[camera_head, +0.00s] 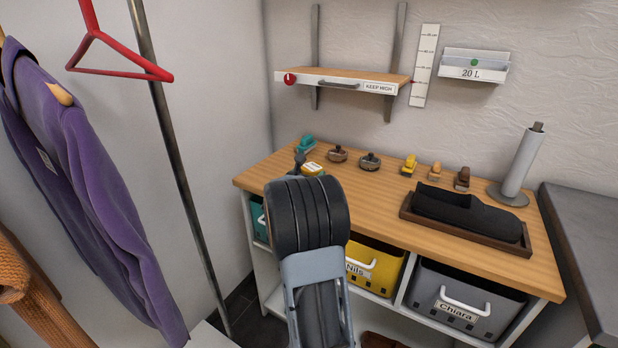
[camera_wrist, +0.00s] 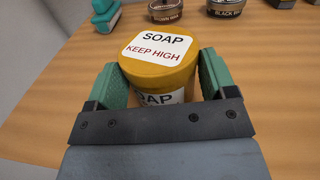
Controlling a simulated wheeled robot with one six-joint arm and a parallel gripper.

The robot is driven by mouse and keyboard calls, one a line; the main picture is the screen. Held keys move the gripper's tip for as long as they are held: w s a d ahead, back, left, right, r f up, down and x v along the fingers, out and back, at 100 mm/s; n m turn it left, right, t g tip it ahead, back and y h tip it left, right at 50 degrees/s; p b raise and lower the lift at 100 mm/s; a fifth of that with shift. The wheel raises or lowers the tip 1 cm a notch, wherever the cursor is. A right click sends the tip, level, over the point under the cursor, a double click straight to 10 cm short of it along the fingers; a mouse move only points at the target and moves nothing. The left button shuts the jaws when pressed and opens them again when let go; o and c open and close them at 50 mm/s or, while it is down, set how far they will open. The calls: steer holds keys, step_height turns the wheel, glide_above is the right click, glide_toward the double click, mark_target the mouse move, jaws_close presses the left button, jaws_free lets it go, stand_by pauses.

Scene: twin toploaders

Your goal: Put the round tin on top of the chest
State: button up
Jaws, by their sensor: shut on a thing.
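A round yellow tin (camera_wrist: 160,72) has a white label on its lid reading "SOAP KEEP HIGH". My gripper (camera_wrist: 156,78) is shut on it, with a green finger on each side. In the head view the tin (camera_head: 313,169) shows only in part beyond my arm, over the left end of a wooden-topped bench unit (camera_head: 390,210). I cannot tell whether the tin touches the wood or is just above it. No other piece clearly looks like a chest; the unit holds labelled bins under its top.
Two shoe-polish tins (camera_head: 369,161), small brushes (camera_head: 436,171), a tray (camera_head: 408,207) with a dark shoe and a paper-roll stand (camera_head: 508,190) occupy the top. A wall shelf (camera_head: 345,78) reads "KEEP HIGH" and looks bare. A rail with clothes (camera_head: 75,160) stands left.

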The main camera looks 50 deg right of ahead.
steer(key=shift+f+b, duration=0.15)
steer(key=shift+b, duration=0.15)
steer(key=o, duration=1.1)
steer(key=shift+c, duration=0.2)
steer(key=shift+r+p, duration=0.2)
steer(key=shift+p, duration=0.15)
steer(key=v, duration=1.2)
steer(key=shift+b, duration=0.45)
steer(key=shift+s, duration=0.1)
